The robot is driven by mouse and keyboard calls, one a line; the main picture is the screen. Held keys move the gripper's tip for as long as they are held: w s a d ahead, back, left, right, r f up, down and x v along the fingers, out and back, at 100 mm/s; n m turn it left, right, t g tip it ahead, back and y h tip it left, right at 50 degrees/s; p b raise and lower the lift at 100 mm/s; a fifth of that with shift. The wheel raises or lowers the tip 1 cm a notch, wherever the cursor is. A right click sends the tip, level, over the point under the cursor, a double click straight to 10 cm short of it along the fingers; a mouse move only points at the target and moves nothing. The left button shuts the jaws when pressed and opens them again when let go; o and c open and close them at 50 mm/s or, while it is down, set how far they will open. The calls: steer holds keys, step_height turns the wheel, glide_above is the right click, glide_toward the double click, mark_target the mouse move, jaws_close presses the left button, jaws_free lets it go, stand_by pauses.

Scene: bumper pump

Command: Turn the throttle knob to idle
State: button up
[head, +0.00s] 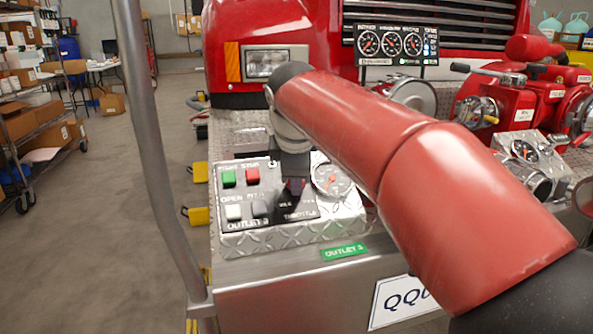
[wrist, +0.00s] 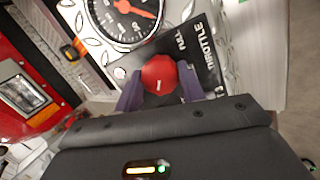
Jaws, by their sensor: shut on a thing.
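The throttle knob (wrist: 159,74) is round and red with a small white mark on its face. In the wrist view it sits between the two purple fingers of my gripper (wrist: 160,88), which are shut on it from both sides. The black THROTTLE label plate (wrist: 207,62) shows beside it; its other words are partly covered. In the head view my gripper (head: 293,190) is over the throttle corner of the control panel (head: 290,235), and my arm and gripper hide the knob there. I cannot tell the knob's exact setting.
On the panel are a green button (head: 228,178), a red button (head: 252,175) and a round gauge (head: 331,180) close to my gripper. A grey vertical pole (head: 160,150) stands at the left front. Red pump parts (head: 500,100) crowd the right.

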steer(key=n, duration=0.4)
steer(key=shift+s+n+t, duration=0.1)
steer(key=shift+n+t, duration=0.2)
steer(key=n, duration=0.3)
steer(key=shift+n+y, duration=0.4)
steer(key=n, duration=0.3)
steer(key=shift+f+n+t+y, duration=0.1)
steer(key=shift+n+t+y, duration=0.2)
steer(key=shift+d+n+y, duration=0.1)
steer(key=shift+n+y, duration=0.2)
steer(key=shift+n, duration=1.7)
steer(key=o, duration=1)
steer(key=shift+c, duration=0.2)
